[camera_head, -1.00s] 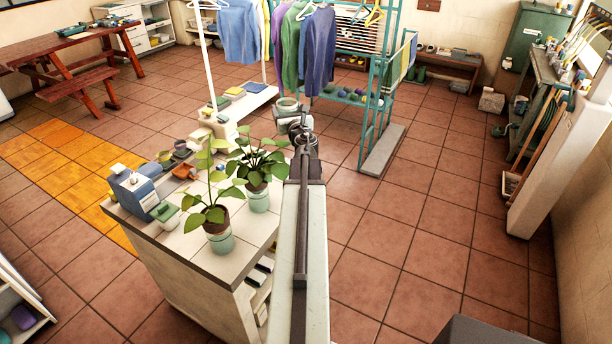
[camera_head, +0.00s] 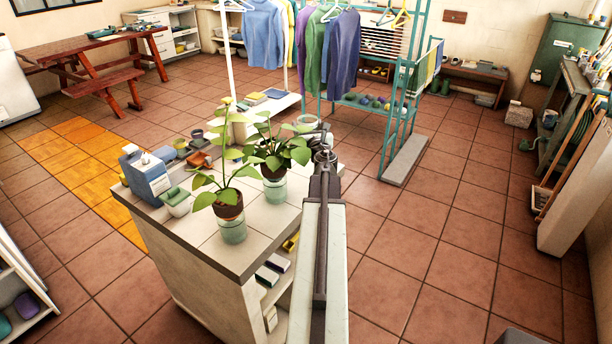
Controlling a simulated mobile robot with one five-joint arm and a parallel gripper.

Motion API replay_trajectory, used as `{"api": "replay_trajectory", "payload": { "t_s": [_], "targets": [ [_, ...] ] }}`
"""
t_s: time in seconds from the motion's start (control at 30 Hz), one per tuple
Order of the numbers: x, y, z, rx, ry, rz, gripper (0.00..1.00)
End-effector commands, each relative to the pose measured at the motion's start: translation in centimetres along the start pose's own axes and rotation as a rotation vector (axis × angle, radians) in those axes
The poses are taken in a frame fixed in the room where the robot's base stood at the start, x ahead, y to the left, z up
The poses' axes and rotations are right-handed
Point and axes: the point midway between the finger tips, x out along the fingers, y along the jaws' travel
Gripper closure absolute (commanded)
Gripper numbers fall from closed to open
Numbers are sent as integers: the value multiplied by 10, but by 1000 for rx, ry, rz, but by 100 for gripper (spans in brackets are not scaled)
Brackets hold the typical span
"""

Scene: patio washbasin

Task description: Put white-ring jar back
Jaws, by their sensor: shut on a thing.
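My gripper (camera_head: 318,134) is at the far end of my outstretched arm, over the back right part of the counter. It is shut on a jar with a pale ring-like rim (camera_head: 307,119). Only the jar's upper part shows; my gripper and the plant leaves hide the rest. I cannot tell whether its base touches anything. Two potted plants in pale green glass jars stand on the counter (camera_head: 190,232), a front one (camera_head: 232,229) and a rear one (camera_head: 274,191), left of my arm.
A blue-and-white box (camera_head: 148,180), a small green-and-white tub (camera_head: 178,201) and several small pots stand along the counter's left side. Clothes hang on a rack (camera_head: 390,95) behind.

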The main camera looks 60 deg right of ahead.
Motion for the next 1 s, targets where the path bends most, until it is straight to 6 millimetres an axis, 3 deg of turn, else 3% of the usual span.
{"api": "replay_trajectory", "payload": {
  "t_s": [0.3,0.5,0.77,1.0],
  "targets": [
    [0,0,-60,0,0,1,99],
    [0,1,-62,0,0,1,99],
    [0,1,-101,0,0,2,99],
    [0,2,-96,0,0,2,99]
  ]
}}
